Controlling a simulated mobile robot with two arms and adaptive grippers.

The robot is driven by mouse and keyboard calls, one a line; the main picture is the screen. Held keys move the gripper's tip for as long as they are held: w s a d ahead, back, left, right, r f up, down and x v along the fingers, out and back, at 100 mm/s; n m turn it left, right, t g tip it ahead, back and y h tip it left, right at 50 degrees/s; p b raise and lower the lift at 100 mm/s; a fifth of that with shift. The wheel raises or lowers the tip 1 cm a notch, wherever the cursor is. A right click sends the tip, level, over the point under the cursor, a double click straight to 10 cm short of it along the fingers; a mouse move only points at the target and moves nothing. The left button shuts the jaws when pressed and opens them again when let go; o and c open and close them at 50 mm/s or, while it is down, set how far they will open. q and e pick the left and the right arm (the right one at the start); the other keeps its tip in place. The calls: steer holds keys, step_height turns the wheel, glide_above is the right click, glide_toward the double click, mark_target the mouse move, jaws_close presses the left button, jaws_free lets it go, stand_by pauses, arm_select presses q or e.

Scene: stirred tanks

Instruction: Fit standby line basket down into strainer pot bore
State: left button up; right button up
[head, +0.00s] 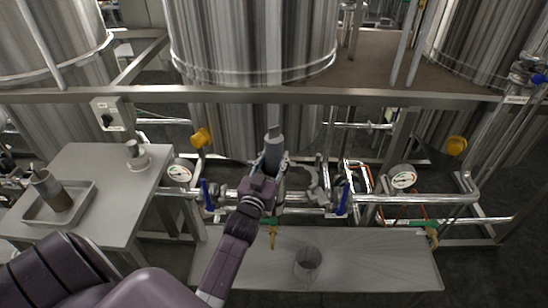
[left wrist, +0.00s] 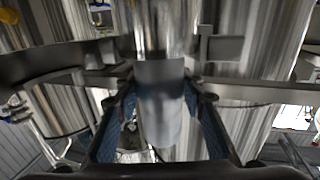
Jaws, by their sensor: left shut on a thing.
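My left gripper (head: 271,164) is shut on a grey cylindrical basket (head: 273,143), which stands up out of the jaws, roughly upright. In the left wrist view, the basket (left wrist: 162,105) sits between the two blue-padded fingers of the left gripper (left wrist: 160,112). The gripper is over the pipework between two blue valve handles. The strainer pot and its bore are not clearly seen; my gripper and arm cover part of that pipework, so I cannot tell whether the basket touches it. My right gripper is not in view.
An open clamp-like ring (head: 318,190) is right of the gripper. A tray (head: 83,203) holding a cylinder (head: 50,190) is on the left table (head: 98,165). A frame rail (head: 300,96) and large tanks (head: 252,40) are behind.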

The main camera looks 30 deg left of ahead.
arm_select(q)
steer(key=shift+f+b, duration=0.6)
steer(key=shift+f, duration=0.25)
steer(key=shift+f, duration=0.1)
steer(key=shift+r+p, duration=0.4)
steer(key=shift+p, duration=0.1)
steer(key=shift+r+p, duration=0.9)
steer(key=shift+r, duration=0.15)
steer(key=shift+p, duration=0.5)
stand_by(0.8)
steer(key=shift+f+b, duration=1.15)
steer(key=shift+f, duration=0.3)
